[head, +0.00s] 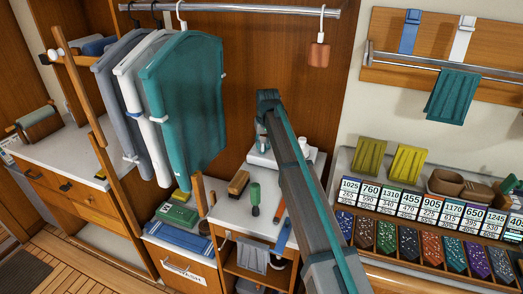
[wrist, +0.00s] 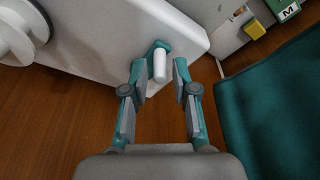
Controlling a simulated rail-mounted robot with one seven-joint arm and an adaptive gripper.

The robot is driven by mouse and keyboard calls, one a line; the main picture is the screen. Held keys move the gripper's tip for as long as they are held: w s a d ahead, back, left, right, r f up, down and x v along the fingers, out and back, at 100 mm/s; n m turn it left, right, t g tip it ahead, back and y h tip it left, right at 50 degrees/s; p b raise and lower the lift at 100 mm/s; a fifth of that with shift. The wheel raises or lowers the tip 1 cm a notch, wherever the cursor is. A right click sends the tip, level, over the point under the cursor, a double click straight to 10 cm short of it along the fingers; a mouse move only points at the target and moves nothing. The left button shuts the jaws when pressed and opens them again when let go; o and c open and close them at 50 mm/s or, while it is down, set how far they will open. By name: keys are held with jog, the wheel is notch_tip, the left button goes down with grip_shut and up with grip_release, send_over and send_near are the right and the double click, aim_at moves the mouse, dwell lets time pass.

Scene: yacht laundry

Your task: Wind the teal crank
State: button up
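The teal crank (wrist: 155,47) shows in the wrist view as a small teal arm with a white upright handle (wrist: 160,66). It sits at the edge of a white machine body (wrist: 110,30). My gripper (wrist: 159,72) is open, with one finger on each side of the handle and visible gaps on both sides. I cannot tell how deep the handle reaches between the fingers. In the head view the white machine (head: 262,159) stands on the small counter behind my arm, which hides much of it; I cannot make out the crank there.
A teal garment (head: 185,105) hangs left of my arm, and it also fills the right of the wrist view (wrist: 275,110). A white spool-like part (wrist: 15,35) is at the wrist view's upper left. A brush (head: 238,183) and a green-handled tool (head: 255,195) lie on the counter.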

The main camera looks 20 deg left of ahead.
jog(key=c, duration=0.4)
jog(key=shift+w+d, duration=0.1)
jog(key=shift+d, duration=0.85)
jog(key=shift+w+d, duration=0.5)
jog(key=shift+d, duration=0.25)
jog(key=shift+w+d+p, duration=0.35)
jog(key=shift+w+d, duration=0.2)
jog(key=shift+w, duration=0.15)
